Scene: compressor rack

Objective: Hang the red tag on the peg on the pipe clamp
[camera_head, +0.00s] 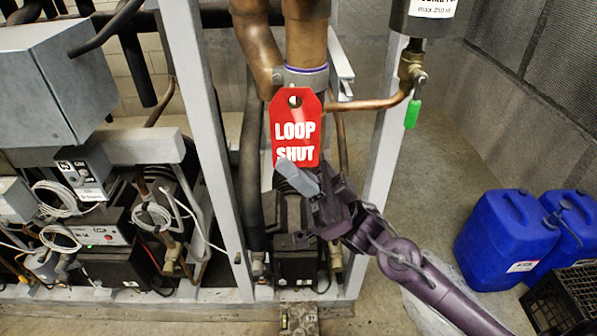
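The red tag (296,131) reads "LOOP SHUT" and stands upright in front of the copper pipes, just below the pipe clamp (306,77). A hole shows near its top edge. I cannot make out the peg apart from the tag and clamp. My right gripper (303,180) comes in from the lower right and appears shut on the tag's lower edge. Its grey finger overlaps the tag's lower left, and the other finger is mostly hidden. I cannot tell whether the tag touches the clamp. My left gripper is not in view.
Light grey rack posts (203,130) flank the pipes. Blue canisters (505,240) and a black crate (565,298) stand on the floor at the right. Wired boxes fill the left.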

